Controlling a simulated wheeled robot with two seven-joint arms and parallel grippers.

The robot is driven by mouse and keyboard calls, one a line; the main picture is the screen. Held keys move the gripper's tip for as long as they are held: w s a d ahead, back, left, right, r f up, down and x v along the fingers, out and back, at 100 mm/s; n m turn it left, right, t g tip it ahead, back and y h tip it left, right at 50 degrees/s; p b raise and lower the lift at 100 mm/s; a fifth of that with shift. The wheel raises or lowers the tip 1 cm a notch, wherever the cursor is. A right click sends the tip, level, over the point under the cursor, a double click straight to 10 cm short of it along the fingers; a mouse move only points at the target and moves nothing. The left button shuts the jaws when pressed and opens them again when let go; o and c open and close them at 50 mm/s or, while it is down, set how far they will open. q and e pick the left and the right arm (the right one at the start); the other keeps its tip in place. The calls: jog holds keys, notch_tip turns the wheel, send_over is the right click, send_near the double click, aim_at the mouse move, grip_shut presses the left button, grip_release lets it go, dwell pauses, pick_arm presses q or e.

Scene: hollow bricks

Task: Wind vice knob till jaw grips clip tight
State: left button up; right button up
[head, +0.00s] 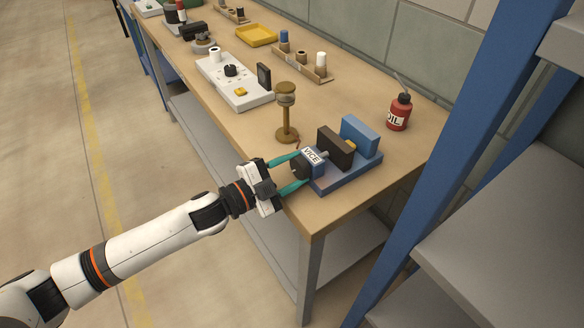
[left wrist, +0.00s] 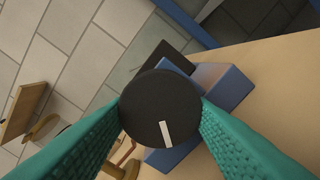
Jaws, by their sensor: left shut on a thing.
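The blue vice (head: 345,170) stands near the front right end of the bench, with a label reading VICE. Its dark round knob (head: 299,168) faces my left gripper (head: 291,173). The teal fingers are shut on the knob, one on each side. In the left wrist view the knob (left wrist: 160,108) fills the middle, with a white mark pointing down and slightly right. The dark moving jaw (head: 335,149) stands apart from the blue fixed jaw (head: 360,135). My right gripper is not in view.
A brass stand (head: 287,115) is close behind the vice on the left. A red oil can (head: 398,112) stands to its right. A white panel with a dial (head: 235,85) and a rack of spools (head: 302,65) are farther back. A blue shelf post (head: 490,130) rises at the right.

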pick_arm(q)
jog(key=m, duration=0.4)
jog(key=shift+m+p, duration=0.3)
jog(key=m, duration=1)
jog(key=shift+r, duration=0.15)
jog(key=m, duration=0.4)
jog(key=shift+r+m, duration=0.1)
jog(key=shift+m, duration=0.3)
jog(key=shift+s, duration=0.1)
jog(key=o, duration=1)
jog(key=shift+c, duration=0.2)
